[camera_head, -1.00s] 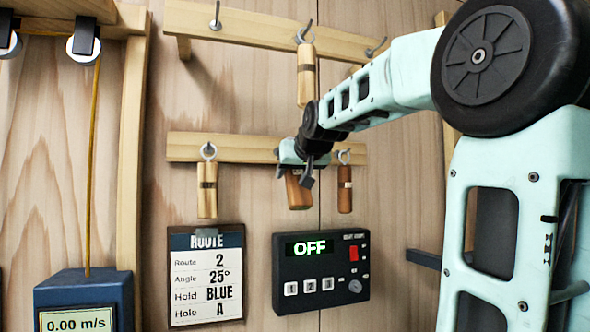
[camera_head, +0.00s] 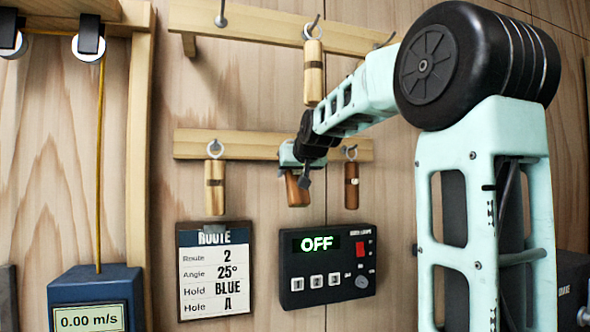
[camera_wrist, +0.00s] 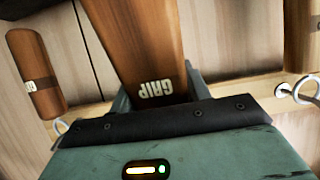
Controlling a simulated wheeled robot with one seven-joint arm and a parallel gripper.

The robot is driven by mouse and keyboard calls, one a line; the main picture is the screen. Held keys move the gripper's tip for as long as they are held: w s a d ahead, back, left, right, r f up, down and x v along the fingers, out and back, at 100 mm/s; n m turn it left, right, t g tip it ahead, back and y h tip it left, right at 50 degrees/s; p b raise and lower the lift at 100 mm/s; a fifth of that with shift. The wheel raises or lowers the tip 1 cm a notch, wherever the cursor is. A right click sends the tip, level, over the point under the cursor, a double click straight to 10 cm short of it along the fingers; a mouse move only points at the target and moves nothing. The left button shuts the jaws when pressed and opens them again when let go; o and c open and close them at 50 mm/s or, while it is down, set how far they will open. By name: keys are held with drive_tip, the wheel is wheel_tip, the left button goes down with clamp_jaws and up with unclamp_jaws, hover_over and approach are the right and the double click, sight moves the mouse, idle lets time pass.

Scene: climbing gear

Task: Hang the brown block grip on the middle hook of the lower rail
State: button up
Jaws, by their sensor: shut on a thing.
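The brown block grip (camera_head: 297,190) hangs below my gripper (camera_head: 301,172), in front of the middle of the lower rail (camera_head: 255,144). In the wrist view, the block grip (camera_wrist: 146,45) with the word GRIP lies between the fingers of my gripper (camera_wrist: 155,95), which is shut on it. The middle hook is hidden behind my gripper, so I cannot tell whether the grip's top is on it.
On the lower rail, a light wooden cylinder (camera_head: 215,187) hangs at left and a darker brown one (camera_head: 351,185) at right, close to my gripper. Another light cylinder (camera_head: 313,72) hangs from the upper rail (camera_head: 265,27). A route card (camera_head: 215,270) and a control box (camera_head: 327,266) are below.

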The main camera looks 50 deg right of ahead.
drive_tip(key=shift+b+x, duration=0.45)
drive_tip(key=shift+x, duration=0.7)
drive_tip(key=o, duration=1.1)
drive_tip(key=shift+b+v, duration=5.3)
drive_tip(key=shift+v, duration=3.4)
